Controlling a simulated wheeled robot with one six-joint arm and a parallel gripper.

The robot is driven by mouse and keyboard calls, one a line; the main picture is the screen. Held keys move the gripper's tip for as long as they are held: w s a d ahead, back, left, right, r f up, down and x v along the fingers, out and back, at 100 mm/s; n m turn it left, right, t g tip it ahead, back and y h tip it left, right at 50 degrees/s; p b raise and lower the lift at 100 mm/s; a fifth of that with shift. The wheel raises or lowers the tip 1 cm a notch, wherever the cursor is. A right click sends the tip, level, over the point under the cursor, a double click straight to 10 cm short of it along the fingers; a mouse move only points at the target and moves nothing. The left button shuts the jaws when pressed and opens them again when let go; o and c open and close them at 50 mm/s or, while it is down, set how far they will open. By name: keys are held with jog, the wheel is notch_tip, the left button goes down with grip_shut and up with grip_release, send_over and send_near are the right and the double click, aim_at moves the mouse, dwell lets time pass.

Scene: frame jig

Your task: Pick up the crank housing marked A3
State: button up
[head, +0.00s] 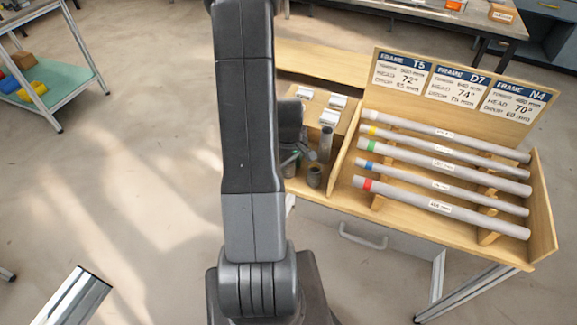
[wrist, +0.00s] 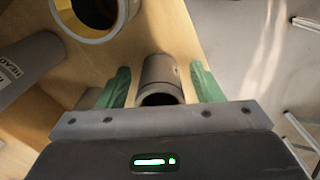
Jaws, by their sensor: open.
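My gripper (wrist: 161,86) is open, its green fingers on either side of a short grey tube (wrist: 160,72) with a dark open end. No gap-free contact with it is clear. In the head view my gripper (head: 297,154) is partly behind my arm, beside the short grey tubes, an upright one (head: 326,145) and a lower one (head: 314,177). I cannot read an A3 mark on any of them, so I cannot tell which is the crank housing A3.
In the wrist view a larger tube (wrist: 97,14) and a tube lettered HEAD (wrist: 30,66) are close by on the left. Long colour-banded tubes (head: 440,165) lie in the wooden rack (head: 545,215) at right. White label cards (head: 331,117) stand behind the short tubes.

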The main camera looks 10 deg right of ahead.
jog(key=c, duration=1.1)
jog(key=shift+r, duration=0.15)
